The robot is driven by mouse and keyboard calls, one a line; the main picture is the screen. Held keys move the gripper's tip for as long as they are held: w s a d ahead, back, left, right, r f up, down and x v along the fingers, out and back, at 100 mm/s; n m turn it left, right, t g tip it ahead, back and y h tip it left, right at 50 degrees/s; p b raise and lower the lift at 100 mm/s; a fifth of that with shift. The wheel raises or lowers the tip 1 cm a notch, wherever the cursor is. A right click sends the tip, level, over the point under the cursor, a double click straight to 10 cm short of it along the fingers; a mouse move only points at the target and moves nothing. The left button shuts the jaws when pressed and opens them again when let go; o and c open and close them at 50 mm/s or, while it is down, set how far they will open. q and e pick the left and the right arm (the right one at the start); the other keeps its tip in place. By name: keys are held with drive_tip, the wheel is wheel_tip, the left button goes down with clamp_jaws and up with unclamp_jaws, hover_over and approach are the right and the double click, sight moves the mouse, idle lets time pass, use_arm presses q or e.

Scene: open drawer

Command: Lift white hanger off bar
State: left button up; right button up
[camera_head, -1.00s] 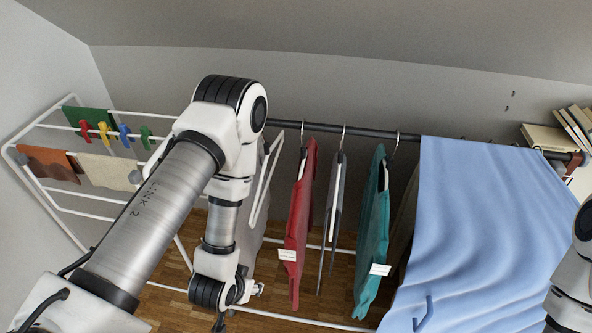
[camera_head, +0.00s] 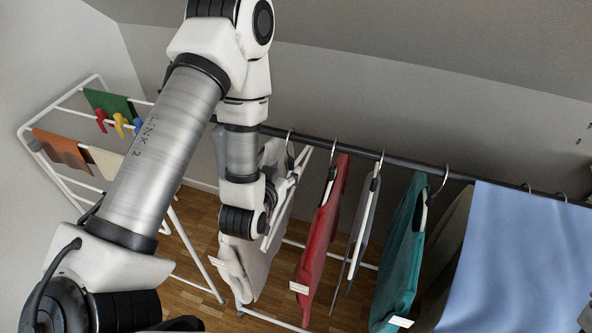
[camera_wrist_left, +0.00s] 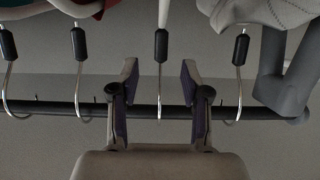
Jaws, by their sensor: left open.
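The white hanger (camera_wrist_left: 163,14) hangs from the dark bar (camera_wrist_left: 145,110) by a metal hook with a black sleeve. In the left wrist view, my left gripper (camera_wrist_left: 159,78) is open, with one finger on each side of this hook and a gap on both sides. In the head view, the white hanger (camera_head: 297,166) hangs between a light grey garment (camera_head: 262,262) and a red garment (camera_head: 324,235). My left gripper is mostly hidden there behind my wrist. My right gripper is not in view.
A grey garment (camera_head: 362,225), a teal garment (camera_head: 402,262) and a blue cloth (camera_head: 515,255) hang further right. Neighbouring hooks stand close to both fingers. A white drying rack (camera_head: 62,97) with clothes pegs stands at the left. The hangers stand close together.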

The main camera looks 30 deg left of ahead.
sight(290, 164)
use_arm(q)
drive_tip(key=shift+w+f+b, duration=0.15)
drive_tip(key=shift+f+b, duration=0.2)
drive_tip(key=shift+b, duration=0.1)
drive_tip(key=shift+w+a+r, duration=0.1)
drive_tip(key=shift+w, duration=0.1)
drive_tip(key=p+x, duration=0.1)
drive_tip(key=x, duration=0.4)
drive_tip(key=shift+w+a, duration=0.1)
drive_tip(key=shift+w, duration=0.1)
clamp_jaws()
